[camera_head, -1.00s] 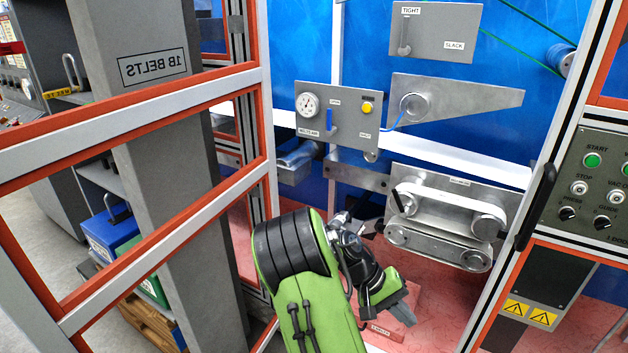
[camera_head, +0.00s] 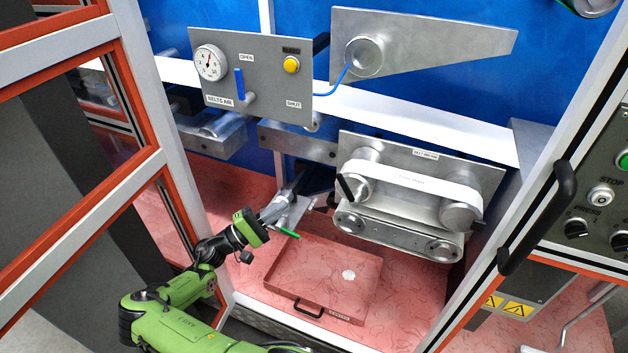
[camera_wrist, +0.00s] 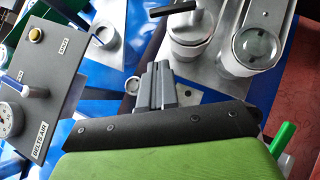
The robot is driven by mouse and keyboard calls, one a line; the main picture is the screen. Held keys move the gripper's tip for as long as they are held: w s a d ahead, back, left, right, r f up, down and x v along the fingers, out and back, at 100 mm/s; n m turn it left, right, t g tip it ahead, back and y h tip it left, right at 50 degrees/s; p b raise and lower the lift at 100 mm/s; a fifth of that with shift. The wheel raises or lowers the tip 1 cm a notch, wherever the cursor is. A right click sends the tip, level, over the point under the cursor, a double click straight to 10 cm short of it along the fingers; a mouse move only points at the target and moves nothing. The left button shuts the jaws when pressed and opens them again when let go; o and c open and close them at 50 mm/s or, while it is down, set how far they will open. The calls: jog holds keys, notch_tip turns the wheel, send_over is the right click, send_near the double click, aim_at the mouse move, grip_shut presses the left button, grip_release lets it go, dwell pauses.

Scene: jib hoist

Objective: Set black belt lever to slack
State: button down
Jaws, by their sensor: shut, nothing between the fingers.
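A short black lever (camera_head: 346,188) sits on the left of the belt unit (camera_head: 415,165), which has metal rollers and a white belt. The lever's black bar also shows at the top of the wrist view (camera_wrist: 172,9). No tight or slack marking is readable beside it. My gripper (camera_head: 280,205) is shut and empty, left of and below this lever and apart from it. Its closed fingers (camera_wrist: 160,82) point toward the unit in the wrist view. The plate marked TIGHT and SLACK, with a grey lever, is outside the current head view.
A gauge panel (camera_head: 270,55) with a blue OPEN/SHUT lever (camera_head: 240,84) is above my gripper. A green rod (camera_head: 288,234) is close by. A red tray (camera_head: 350,310) with a black handle lies below. Orange-and-white door frames (camera_head: 155,190) flank the opening.

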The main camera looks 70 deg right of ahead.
aim_at(338, 179)
jog(key=s+a+p+x, duration=0.1)
jog(key=a+x, duration=0.1)
jog(key=x, duration=1.1)
jog(key=shift+s+r+p, duration=0.3)
jog(key=shift+s+r, duration=0.05)
jog(key=shift+a+r, duration=0.1)
jog(key=shift+s+r+m+y+p, duration=0.15)
jog(key=shift+m+y+p, duration=0.15)
jog(key=shift+m, duration=0.1)
